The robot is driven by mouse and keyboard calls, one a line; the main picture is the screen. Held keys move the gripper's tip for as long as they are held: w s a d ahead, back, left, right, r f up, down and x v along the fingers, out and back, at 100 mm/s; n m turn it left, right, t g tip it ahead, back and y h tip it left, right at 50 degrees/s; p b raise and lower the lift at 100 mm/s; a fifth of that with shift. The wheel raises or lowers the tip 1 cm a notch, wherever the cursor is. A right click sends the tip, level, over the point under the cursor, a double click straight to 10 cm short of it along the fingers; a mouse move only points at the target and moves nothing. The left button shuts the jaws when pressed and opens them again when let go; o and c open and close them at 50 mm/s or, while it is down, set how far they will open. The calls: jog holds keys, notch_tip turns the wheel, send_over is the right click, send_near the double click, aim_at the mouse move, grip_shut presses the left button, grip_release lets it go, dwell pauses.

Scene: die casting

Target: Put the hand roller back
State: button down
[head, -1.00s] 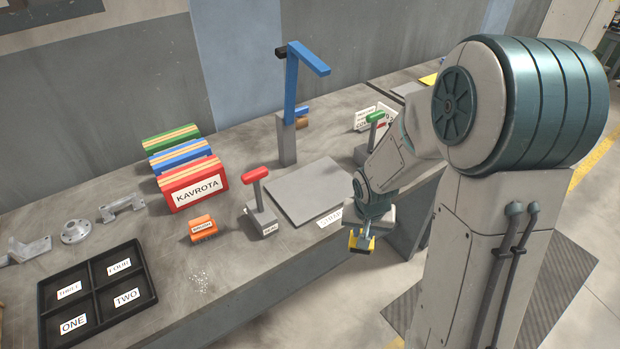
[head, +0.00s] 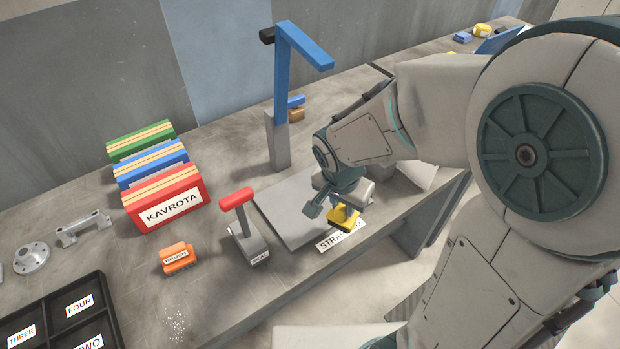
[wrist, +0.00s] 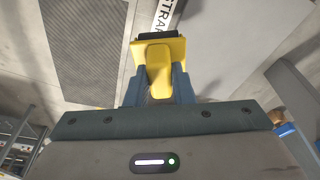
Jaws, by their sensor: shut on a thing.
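My gripper (head: 328,206) is shut on a yellow tool with a dark strip at its end, which I take for the hand roller (head: 345,217). In the wrist view the hand roller (wrist: 155,52) sticks out from between the two fingers of my gripper (wrist: 156,86). In the head view it is above the front part of the bench, by the front right side of a flat grey plate (head: 282,212) and a label starting "STRA" (head: 328,243). Whether it touches the bench cannot be told.
A red-handled grey block (head: 246,240) stands left of the plate, with an orange brush block (head: 178,259) farther left. A blue-armed post (head: 280,135) rises behind the plate. A KAVROTA box (head: 170,210) and a black divided tray (head: 60,290) are at left.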

jog(key=w+a+f+p, duration=0.1)
jog(key=w+a, duration=0.1)
jog(key=w, duration=0.1)
jog(key=w+a+f+p, duration=0.1)
jog(key=w+a, duration=0.1)
jog(key=w, duration=0.1)
jog(key=w+a+f+p, duration=0.1)
jog(key=w+a, duration=0.1)
jog(key=w, duration=0.2)
jog(key=shift+a+f, duration=0.2)
jog(key=shift+a, duration=0.1)
jog(key=shift+s, duration=0.1)
jog(key=shift+f+b, duration=0.3)
jog(key=shift+b, duration=0.05)
jog(key=c, duration=1.3)
grip_release()
jog(key=shift+r, duration=0.1)
jog(key=shift+o, duration=0.2)
jog(key=shift+r, duration=0.1)
